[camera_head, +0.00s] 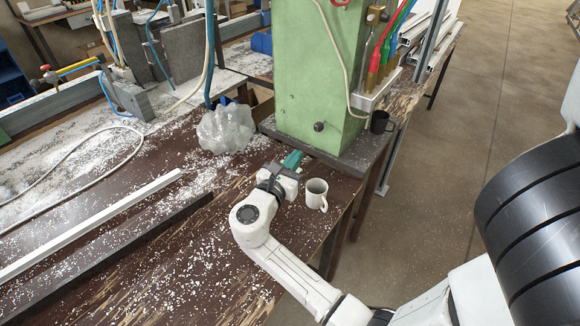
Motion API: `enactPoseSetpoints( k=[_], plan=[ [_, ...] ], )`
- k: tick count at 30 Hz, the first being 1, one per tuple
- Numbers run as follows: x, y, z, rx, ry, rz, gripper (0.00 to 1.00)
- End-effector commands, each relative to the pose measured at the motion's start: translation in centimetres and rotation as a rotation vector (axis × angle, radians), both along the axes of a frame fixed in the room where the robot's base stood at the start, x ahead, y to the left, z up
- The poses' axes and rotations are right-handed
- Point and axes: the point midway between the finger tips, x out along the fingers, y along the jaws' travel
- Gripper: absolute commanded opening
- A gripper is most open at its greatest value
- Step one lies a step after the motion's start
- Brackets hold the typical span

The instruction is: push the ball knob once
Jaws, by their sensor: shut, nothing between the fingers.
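A small black ball knob (319,127) sticks out of the lower front of the green machine column (300,85). My gripper (293,158), with teal fingers, is low in front of the column, below and to the left of the knob in the picture. The fingers are shut with nothing held. A visible gap separates them from the knob. The knob is in plain view, with nothing in front of it.
A white mug (316,195) stands just right of my gripper, close to the bench edge. A crumpled clear plastic bag (225,128) lies to the left. A dark mug (380,122) stands right of the column. White chips litter the bench (150,255).

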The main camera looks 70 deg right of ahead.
Motion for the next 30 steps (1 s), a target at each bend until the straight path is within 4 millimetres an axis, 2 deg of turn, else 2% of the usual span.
enactPoseSetpoints(
  k=[3, 7, 30],
  plan=[
    [0.2, 1.3, -0.1, 0.0, 0.001, 0.003, 0.0],
    [0.2, 2.0, -0.1, 0.0, 0.001, 0.001, 0.0],
    [0.2, 2.1, -0.1, 0.0, 0.001, 0.001, 0.0]
  ],
)
